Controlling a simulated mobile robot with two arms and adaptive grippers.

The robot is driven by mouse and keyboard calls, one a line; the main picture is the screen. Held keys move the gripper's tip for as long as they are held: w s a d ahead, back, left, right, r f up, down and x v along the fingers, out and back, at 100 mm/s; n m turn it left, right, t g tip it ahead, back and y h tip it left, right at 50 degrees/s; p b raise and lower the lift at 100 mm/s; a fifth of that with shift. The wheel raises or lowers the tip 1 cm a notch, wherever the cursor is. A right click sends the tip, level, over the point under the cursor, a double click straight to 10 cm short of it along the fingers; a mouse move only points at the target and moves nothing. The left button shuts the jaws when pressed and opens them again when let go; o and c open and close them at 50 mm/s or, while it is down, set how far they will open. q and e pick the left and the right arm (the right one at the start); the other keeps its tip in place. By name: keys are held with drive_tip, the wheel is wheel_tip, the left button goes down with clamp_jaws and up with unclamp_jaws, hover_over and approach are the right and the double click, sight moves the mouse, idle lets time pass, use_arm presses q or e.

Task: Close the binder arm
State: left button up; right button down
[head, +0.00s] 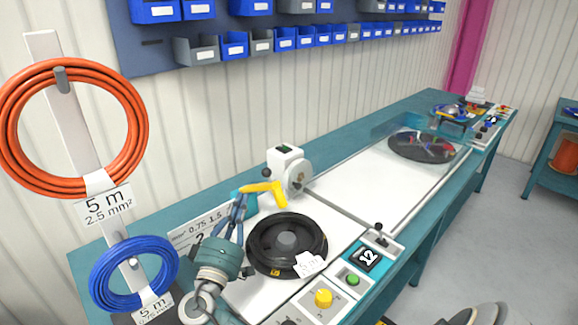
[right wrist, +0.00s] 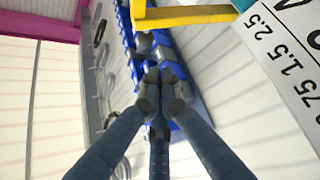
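The binder arm appears to be the yellow handle (head: 264,188). It sticks out to the left from a white and grey unit (head: 287,170) behind the black round reel plate (head: 287,244). My right gripper (head: 240,203) points up just left of the yellow handle, with a small gap seeming to lie between them. In the right wrist view, its finger tips (right wrist: 161,82) are drawn together with nothing between them. A yellow bar (right wrist: 185,16), probably the same handle, crosses the top of that view beyond the fingertips. My left gripper is not in view.
A control panel (head: 340,287) with yellow and green buttons lies at the front right. Orange (head: 20,120) and blue (head: 100,272) cable coils hang on a white post at the left. A printed sign (head: 195,226) stands behind the gripper.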

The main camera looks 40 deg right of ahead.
wheel_tip(320, 180, up, 3)
drive_tip(key=p, duration=0.4)
hover_over(259, 189)
drive_tip(key=a, duration=0.2)
drive_tip(key=shift+d, duration=0.1)
drive_tip(key=s+f+m+h+b, duration=0.1)
drive_tip(key=s+f+b, duration=0.1)
drive_tip(key=b, duration=0.7)
drive_tip(key=shift+s+f+m, duration=0.25)
drive_tip(key=shift+f+m, duration=0.1)
drive_tip(key=shift+m, duration=0.05)
